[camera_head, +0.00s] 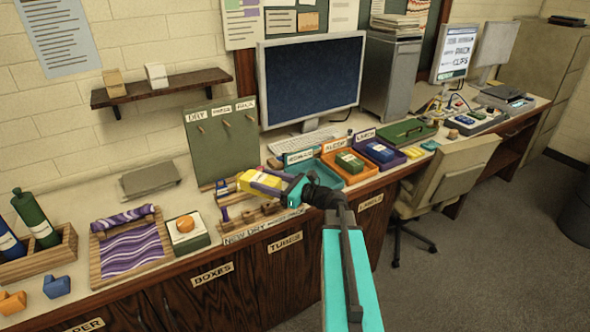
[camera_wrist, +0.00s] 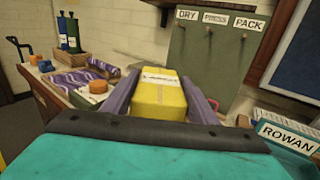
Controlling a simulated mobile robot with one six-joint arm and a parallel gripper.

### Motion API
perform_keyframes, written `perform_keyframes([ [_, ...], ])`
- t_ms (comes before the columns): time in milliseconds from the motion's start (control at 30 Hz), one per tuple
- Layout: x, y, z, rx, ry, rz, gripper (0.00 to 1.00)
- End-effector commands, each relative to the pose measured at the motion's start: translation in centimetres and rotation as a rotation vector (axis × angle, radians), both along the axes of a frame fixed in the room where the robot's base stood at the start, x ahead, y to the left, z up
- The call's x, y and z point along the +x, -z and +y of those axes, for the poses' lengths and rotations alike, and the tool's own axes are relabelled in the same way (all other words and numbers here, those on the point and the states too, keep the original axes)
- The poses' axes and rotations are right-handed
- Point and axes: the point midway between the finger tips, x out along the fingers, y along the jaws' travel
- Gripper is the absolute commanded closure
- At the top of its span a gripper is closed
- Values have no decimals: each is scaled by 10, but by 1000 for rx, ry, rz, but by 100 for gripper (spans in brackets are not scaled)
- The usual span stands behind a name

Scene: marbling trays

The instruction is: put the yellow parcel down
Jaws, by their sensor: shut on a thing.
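The yellow parcel (camera_head: 247,182) is a small box with a pale label on top. It is between the purple fingers of my gripper (camera_head: 264,182), which is shut on it. In the wrist view the parcel (camera_wrist: 158,97) fills the gap between the two fingers (camera_wrist: 160,98), with its label toward the far end. The parcel is over the counter (camera_head: 190,207), in front of the green board marked DRY PRESS PACK (camera_head: 222,140). Its underside is hidden, so I cannot tell whether it touches anything below.
Wooden racks stand below and beside the parcel. To the right are labelled trays: teal ROWAN, orange (camera_head: 338,171) with a green parcel (camera_head: 350,161), and purple (camera_head: 391,163) with a blue parcel (camera_head: 380,152). A purple marbled tray (camera_head: 98,272) and bottles stand left. A chair (camera_head: 450,180) stands right.

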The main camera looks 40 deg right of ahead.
Motion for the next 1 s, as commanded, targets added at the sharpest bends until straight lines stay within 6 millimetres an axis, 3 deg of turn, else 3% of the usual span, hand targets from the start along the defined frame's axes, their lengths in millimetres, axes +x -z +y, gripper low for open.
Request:
perform_keyframes([
  [33,-1,4,24,2,-40,0,79],
  [200,-5,15,95,2,-168,-2,79],
  [500,-28,32,206,7,-381,-6,79],
  [700,-39,37,242,10,-455,-7,79],
  [1000,-41,38,247,10,-467,-8,79],
])
